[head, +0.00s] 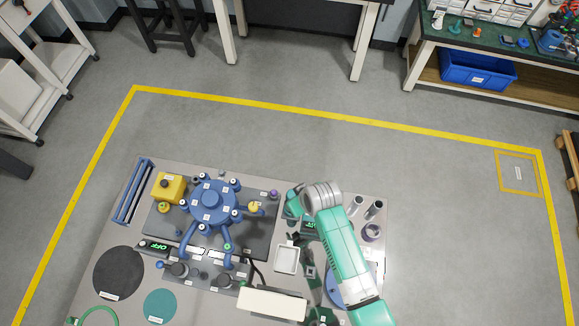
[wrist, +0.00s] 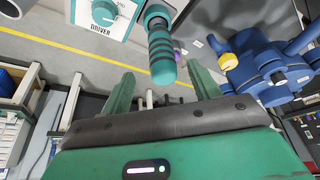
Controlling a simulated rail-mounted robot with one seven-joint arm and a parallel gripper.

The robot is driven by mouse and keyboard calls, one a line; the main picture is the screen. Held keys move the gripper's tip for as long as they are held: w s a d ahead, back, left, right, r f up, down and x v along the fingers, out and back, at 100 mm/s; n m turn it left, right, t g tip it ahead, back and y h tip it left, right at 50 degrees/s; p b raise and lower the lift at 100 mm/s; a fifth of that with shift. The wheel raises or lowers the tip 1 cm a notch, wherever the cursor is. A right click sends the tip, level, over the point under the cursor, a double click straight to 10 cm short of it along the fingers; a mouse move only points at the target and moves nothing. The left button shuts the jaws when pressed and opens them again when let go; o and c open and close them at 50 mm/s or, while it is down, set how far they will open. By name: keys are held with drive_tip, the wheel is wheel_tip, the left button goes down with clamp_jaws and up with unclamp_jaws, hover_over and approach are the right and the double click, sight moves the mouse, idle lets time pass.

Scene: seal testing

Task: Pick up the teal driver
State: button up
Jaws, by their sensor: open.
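The teal driver (wrist: 162,52) shows in the wrist view as a ribbed handle with a rounded end pointing toward my gripper. It is beside a white panel (wrist: 118,32) marked DRIVER that carries a teal knob (wrist: 103,12). My gripper (wrist: 161,88) is open, with its two green fingers apart and nothing held between them. In the picture, the driver's rounded end appears between the fingertips; I cannot tell whether it is at their depth. In the head view, my arm covers this area and I cannot make out the driver clearly.
A blue multi-armed fixture (head: 212,202) stands left of my arm, with a yellow block (head: 170,187) beside it. A white tray (head: 287,260) lies near my arm. Open floor surrounds the table.

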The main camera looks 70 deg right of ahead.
drive_tip(key=x, duration=0.4)
drive_tip(key=b+x, duration=0.1)
drive_tip(key=x, duration=0.2)
drive_tip(key=shift+w+d+f, duration=0.1)
drive_tip(key=shift+w+f, duration=0.2)
drive_tip(key=shift+w, duration=0.05)
drive_tip(key=shift+r, duration=0.1)
drive_tip(key=c, duration=1.2)
drive_tip(key=shift+o, duration=0.2)
drive_tip(key=shift+r, duration=0.1)
